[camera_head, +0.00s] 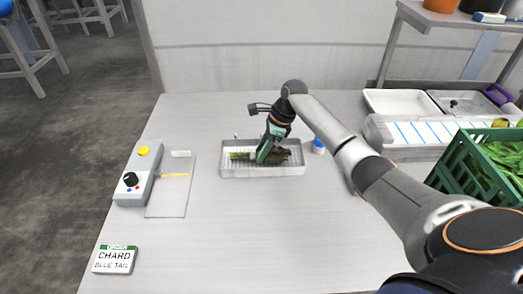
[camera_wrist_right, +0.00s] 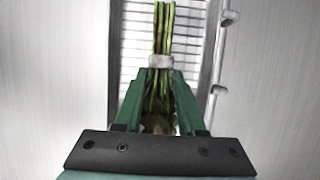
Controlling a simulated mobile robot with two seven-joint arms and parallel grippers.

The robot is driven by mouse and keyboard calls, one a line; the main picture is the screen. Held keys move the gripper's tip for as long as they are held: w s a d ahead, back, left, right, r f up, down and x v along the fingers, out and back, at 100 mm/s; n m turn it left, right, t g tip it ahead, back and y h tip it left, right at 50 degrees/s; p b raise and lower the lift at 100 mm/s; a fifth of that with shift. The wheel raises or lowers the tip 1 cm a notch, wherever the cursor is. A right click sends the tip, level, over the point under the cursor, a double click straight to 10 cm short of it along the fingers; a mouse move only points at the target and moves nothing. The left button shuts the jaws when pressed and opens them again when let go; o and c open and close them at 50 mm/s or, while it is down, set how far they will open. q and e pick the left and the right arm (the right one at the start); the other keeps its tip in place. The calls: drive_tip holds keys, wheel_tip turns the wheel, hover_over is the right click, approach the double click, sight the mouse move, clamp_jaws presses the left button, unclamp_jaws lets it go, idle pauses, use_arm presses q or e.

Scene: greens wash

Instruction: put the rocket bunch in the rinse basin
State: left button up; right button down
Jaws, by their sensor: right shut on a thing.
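The bunch (camera_head: 241,155) has green stems and darker leaves. It lies lengthwise within the outline of a shallow grey tray with a slatted floor (camera_head: 262,172), in the middle of the table; this looks like the rinse basin. My right gripper (camera_head: 265,154) points down over the tray, its green fingers shut on the bunch. The right wrist view shows the stems (camera_wrist_right: 163,28) with a pale band, between the fingers (camera_wrist_right: 161,80), above the slats (camera_wrist_right: 135,35). I cannot tell whether the bunch touches the floor. My left gripper is out of view.
A green crate of leaves (camera_head: 480,170) stands at the right. A control box (camera_head: 138,175), a clear plate (camera_head: 168,200) and an order card (camera_head: 115,260) are at the left. The front table is clear.

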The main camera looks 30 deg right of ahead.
drive_tip(key=c, duration=0.5)
unclamp_jaws()
drive_tip(key=shift+f, duration=0.1)
drive_tip(key=v, duration=1.2)
drive_tip(key=shift+p, duration=0.3)
drive_tip(key=shift+s, duration=0.1)
